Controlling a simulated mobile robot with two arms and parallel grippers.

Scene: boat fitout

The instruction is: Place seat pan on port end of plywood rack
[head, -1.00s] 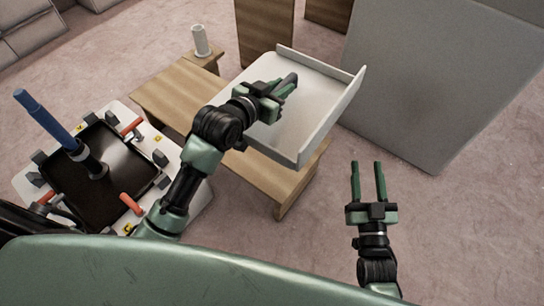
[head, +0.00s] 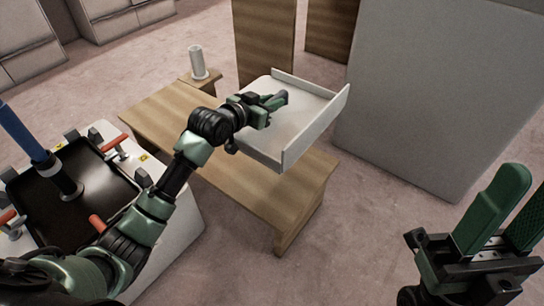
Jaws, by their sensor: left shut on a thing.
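The rack is a low plywood bench with a bare left part and front. My right gripper (head: 504,215) is at the lower right, empty, its two green fingers apart, away from the rack.
A white cylinder (head: 197,62) stands on a small wooden block behind the rack. A large grey panel (head: 420,95) stands at the right. A white workstation with a black tray (head: 80,190), orange-handled clamps and a blue-handled tool is at the left.

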